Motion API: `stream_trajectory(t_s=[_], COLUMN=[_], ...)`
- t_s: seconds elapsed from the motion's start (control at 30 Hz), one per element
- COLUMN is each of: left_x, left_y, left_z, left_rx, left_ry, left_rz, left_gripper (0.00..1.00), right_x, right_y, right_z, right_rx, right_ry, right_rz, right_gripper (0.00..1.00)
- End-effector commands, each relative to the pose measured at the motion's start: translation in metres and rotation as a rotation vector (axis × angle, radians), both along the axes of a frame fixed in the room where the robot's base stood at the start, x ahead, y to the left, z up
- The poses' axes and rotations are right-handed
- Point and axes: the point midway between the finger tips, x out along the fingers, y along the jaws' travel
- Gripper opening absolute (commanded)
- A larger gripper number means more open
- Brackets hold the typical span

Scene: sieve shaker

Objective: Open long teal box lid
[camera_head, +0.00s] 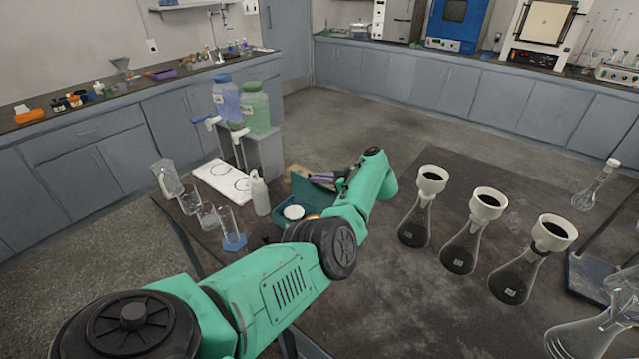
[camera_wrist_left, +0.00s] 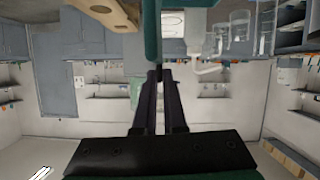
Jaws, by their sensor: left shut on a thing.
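The long teal box (camera_head: 283,222) stands on the dark table beyond my left arm. It holds a white round item (camera_head: 293,212) and something orange, and my arm hides part of it. Its teal lid (camera_head: 306,193) is raised and tilted up at the back of the box. My left gripper (camera_head: 322,179) is at the upper edge of the lid, its dark fingers shut on it. In the left wrist view the fingers (camera_wrist_left: 158,80) meet the lid's narrow teal edge (camera_wrist_left: 152,35). My right gripper is in neither view.
A white bottle (camera_head: 261,196), a white board (camera_head: 222,179) and several glass vessels stand left of the box. A tan block (camera_head: 296,172) is behind the lid. Several funnel-topped flasks (camera_head: 423,215) stand to the right. The table's front middle is clear.

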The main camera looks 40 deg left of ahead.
Motion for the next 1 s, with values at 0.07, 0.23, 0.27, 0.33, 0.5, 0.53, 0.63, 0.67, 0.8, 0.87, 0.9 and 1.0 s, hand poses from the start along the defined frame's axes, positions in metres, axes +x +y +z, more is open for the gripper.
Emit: stream_trajectory(t_s=[0.07, 0.23, 0.27, 0.33, 0.5, 0.53, 0.63, 0.67, 0.8, 0.87, 0.9, 1.0], left_x=[0.0009, 0.0013, 0.0013, 0.0014, 0.0015, 0.0015, 0.0017, 0.0017, 0.0015, 0.0014, 0.0013, 0.0012], left_y=[-0.0007, -0.0005, -0.0005, -0.0005, -0.0007, -0.0008, -0.0009, -0.0009, -0.0008, -0.0008, -0.0007, -0.0006], left_z=[-0.0022, -0.0016, -0.0016, -0.0015, -0.0014, -0.0014, -0.0016, -0.0016, -0.0015, -0.0014, -0.0013, -0.0013], left_rx=[-0.002, -0.003, -0.003, -0.003, -0.003, -0.003, -0.004, -0.004, -0.003, -0.003, -0.002, -0.002], left_ry=[-0.002, -0.003, -0.003, -0.003, -0.004, -0.004, -0.005, -0.005, -0.004, -0.004, -0.003, -0.003], left_rz=[-0.003, -0.003, -0.003, -0.003, -0.004, -0.004, -0.004, -0.004, -0.004, -0.004, -0.003, -0.003], left_gripper=[0.00, 0.00, 0.00, 0.00, 0.00, 0.00, 0.00, 0.00, 0.38, 0.38, 0.38, 0.38], right_x=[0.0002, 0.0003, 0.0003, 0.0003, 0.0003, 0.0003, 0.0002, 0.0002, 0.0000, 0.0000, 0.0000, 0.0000], right_y=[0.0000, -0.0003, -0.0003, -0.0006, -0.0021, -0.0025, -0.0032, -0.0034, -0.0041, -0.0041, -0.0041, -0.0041], right_z=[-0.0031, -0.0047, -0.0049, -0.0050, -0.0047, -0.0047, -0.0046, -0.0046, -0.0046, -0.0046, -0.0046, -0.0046], right_rx=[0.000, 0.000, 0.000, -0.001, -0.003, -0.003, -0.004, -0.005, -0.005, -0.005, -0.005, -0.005], right_ry=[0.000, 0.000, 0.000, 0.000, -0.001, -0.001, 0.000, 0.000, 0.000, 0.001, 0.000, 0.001], right_rz=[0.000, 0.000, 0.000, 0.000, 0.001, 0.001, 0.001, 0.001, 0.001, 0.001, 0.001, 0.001], right_gripper=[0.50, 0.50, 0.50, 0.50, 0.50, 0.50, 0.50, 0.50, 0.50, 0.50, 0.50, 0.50])
